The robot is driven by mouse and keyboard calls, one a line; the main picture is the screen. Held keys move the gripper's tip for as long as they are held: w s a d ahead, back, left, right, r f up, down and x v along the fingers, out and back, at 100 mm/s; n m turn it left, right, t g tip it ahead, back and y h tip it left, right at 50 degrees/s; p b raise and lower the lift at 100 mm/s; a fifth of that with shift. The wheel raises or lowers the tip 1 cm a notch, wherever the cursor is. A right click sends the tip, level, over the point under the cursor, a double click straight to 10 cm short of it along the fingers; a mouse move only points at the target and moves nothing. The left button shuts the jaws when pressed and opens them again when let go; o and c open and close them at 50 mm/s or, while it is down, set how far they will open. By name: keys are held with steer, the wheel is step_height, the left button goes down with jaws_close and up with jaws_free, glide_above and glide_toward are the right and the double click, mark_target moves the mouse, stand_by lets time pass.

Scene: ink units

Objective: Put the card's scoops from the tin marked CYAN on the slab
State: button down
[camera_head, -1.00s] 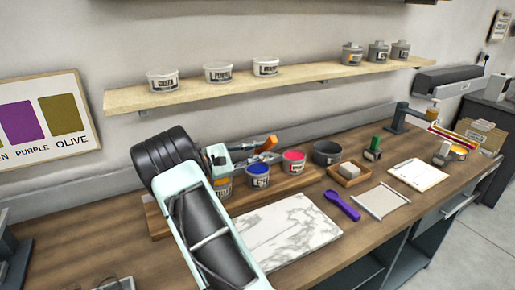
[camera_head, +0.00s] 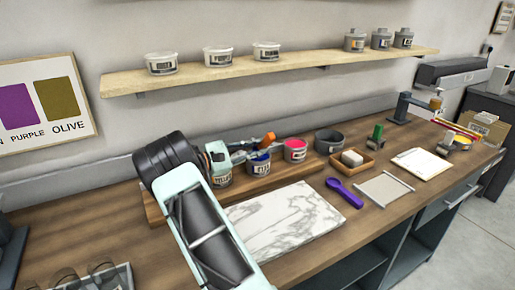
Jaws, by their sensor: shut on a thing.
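The marble slab (camera_head: 285,222) lies flat on the bench, partly hidden by my arm. Behind it stands a tin with blue ink (camera_head: 260,164); its label is too small to read surely. A tin labelled like YELLOW (camera_head: 222,179) is left of it, and a tin with pinkish-red ink (camera_head: 295,150) is right of it. My gripper (camera_head: 248,150) is shut on an orange-handled tool (camera_head: 267,141) close above the blue tin. The tool's lower end is hidden or too small to make out. A paper sheet on a board (camera_head: 422,163), perhaps the card, lies right; its writing is unreadable.
A dark grey tin (camera_head: 328,142), a wooden tray (camera_head: 352,163) with a pale block, a purple scoop (camera_head: 344,192) and a grey flat plate (camera_head: 384,187) lie right of the slab. A shelf (camera_head: 290,71) with several tins is above. Glass jars (camera_head: 100,275) stand front left.

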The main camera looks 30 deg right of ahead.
step_height(320, 180, up, 7)
steer(key=p, duration=0.3)
stand_by(0.5)
stand_by(1.0)
